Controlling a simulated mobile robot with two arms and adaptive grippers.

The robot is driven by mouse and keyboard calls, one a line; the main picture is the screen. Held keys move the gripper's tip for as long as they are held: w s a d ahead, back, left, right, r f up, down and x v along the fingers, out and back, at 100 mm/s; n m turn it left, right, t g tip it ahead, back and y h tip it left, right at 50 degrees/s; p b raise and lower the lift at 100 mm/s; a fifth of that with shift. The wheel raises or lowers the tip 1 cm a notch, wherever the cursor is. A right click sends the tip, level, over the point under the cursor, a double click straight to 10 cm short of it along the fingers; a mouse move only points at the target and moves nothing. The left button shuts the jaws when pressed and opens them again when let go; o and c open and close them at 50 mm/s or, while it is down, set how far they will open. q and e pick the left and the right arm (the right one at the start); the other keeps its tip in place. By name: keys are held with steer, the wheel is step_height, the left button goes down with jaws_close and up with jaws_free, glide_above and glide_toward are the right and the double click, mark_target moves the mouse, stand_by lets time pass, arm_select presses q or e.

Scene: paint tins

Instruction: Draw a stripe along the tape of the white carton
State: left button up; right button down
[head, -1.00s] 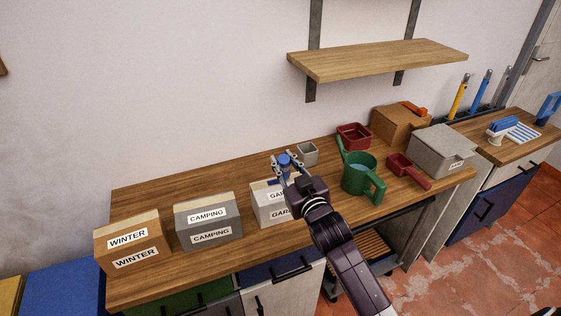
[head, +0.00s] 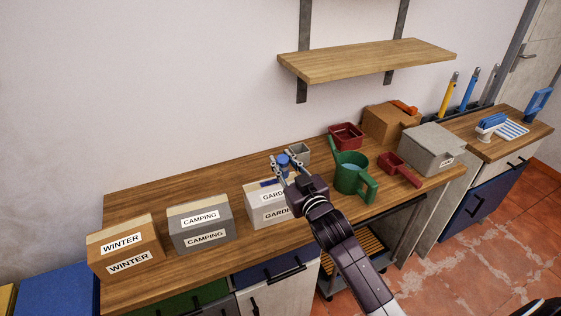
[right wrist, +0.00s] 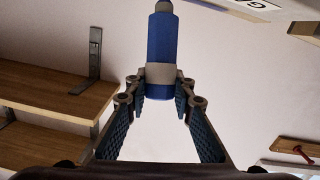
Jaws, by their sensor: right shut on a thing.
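The white carton (head: 257,211) stands on the wooden worktop with labels reading "GARD…", partly hidden by my right arm. My right gripper (head: 284,165) is over the carton's top, shut on a blue marker (head: 284,159). In the right wrist view the marker (right wrist: 160,55) is blue with a grey band and points away from the fingers. A dark blue patch shows on the carton's top beside the gripper. I cannot tell for sure whether it is a drawn stripe. The tape and marker tip contact are hidden. My left gripper is not in view.
A grey "CAMPING" carton (head: 204,226) and a brown "WINTER" carton (head: 124,249) stand to the left. A wall shelf (head: 365,62) hangs above.

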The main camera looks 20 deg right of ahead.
steer(key=shift+a+f, duration=0.2)
steer(key=shift+f, duration=0.05)
steer(key=shift+a, duration=0.8)
steer(key=shift+a, duration=0.15)
steer(key=shift+a, duration=0.85)
steer(key=shift+a, duration=0.15)
steer(key=shift+a+p, duration=0.35)
steer(key=shift+a, duration=0.5)
steer(key=shift+a, duration=0.15)
steer(key=shift+a, duration=0.85)
